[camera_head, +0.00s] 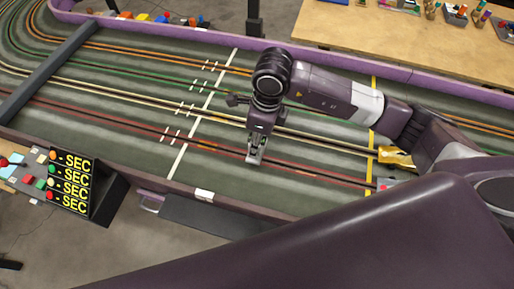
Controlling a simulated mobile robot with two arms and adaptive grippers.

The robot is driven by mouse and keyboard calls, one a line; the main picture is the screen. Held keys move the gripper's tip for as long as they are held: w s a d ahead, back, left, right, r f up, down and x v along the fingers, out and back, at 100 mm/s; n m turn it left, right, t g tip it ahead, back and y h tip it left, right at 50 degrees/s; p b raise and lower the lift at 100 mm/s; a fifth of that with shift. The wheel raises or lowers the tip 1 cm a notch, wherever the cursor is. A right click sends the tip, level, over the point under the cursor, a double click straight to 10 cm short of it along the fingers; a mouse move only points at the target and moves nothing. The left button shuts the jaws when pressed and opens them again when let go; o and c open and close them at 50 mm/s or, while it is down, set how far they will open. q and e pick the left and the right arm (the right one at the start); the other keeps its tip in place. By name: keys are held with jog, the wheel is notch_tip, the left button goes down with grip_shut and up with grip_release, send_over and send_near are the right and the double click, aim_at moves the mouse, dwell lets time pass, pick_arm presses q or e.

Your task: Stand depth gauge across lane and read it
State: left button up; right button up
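The slot track has dark grey lanes with coloured slot lines running from upper left to lower right. My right arm reaches in from the right, and its gripper (255,160) points down at the lane with the red line (215,148). Its light grey fingertips are close together at the track surface; whether they hold something is too small to tell. I cannot make out a depth gauge for certain. A yellow object (396,155) sits by the yellow cross line, partly hidden by my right arm. My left gripper is not in view.
A dark beam (48,68) spans the track at the left. A timer board with "SEC" rows (72,180) stands at lower left. Purple walls (165,28) edge the track. A wooden table (400,45) with small items stands behind. Lanes near the white line (205,112) are clear.

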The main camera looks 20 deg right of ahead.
jog(key=shift+f, duration=0.35)
notch_tip(320, 180, down, 3)
jog(key=shift+f+p, duration=0.2)
jog(key=shift+p, duration=0.1)
jog(key=shift+f, duration=0.25)
jog(key=o, duration=1.3)
jog(key=shift+c, duration=0.2)
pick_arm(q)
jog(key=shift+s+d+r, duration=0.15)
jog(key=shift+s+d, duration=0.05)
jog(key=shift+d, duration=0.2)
